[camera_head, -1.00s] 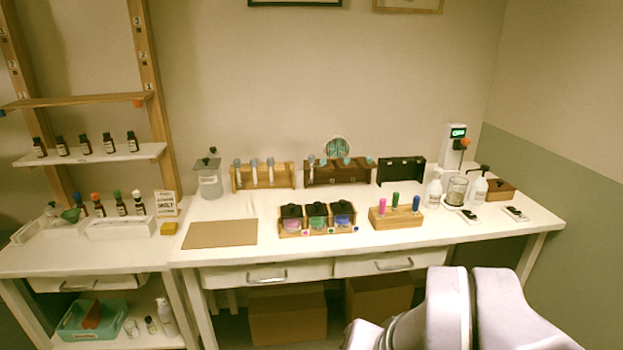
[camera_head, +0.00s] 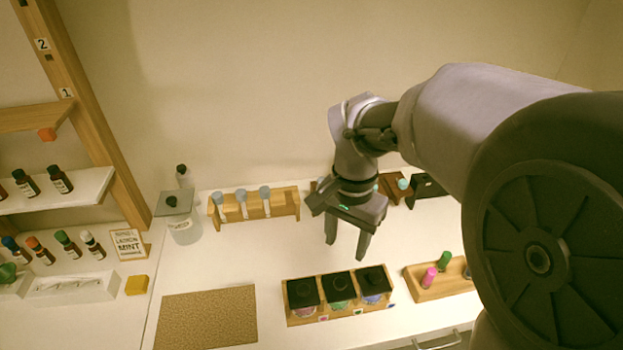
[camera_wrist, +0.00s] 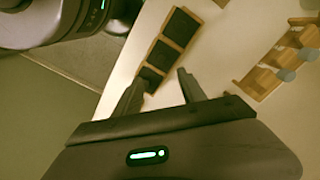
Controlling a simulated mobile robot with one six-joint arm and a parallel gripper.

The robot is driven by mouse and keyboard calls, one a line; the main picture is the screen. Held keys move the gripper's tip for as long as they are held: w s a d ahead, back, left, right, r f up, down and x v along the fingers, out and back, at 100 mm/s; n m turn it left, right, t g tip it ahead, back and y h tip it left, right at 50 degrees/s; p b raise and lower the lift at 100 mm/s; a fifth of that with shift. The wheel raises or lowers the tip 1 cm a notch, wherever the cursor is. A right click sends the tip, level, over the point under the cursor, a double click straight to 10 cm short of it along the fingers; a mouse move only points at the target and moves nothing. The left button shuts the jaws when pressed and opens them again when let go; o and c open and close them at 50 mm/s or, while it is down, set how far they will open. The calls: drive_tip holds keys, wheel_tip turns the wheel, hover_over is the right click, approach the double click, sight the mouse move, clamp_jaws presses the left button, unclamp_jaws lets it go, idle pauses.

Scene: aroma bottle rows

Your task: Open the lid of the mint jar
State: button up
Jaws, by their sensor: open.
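A wooden holder (camera_head: 323,318) on the table carries three jars with black lids. A pink jar (camera_head: 304,312) stands left, a green jar (camera_head: 339,305) in the middle and a blue-purple jar (camera_head: 373,299) right. Their lids, including the middle lid (camera_head: 338,286), look closed. No jar label is readable, so I cannot confirm which is mint. My gripper (camera_head: 345,250) is open and empty, pointing down above and behind the holder.
A rack of blue-capped tubes (camera_head: 254,206) stands behind left, and a block with coloured pegs (camera_head: 440,280) stands right of the jars. A brown mat (camera_head: 207,319) lies left. A glass container (camera_head: 183,225) stands at the back left. The table between rack and jars is clear.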

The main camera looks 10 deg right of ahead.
sight(340, 282)
wheel_tip(340, 282, down, 14)
drive_tip(key=b, duration=0.4)
drive_tip(key=shift+w+r, duration=0.1)
drive_tip(key=shift+w, duration=0.05)
clamp_jaws()
idle(0.9)
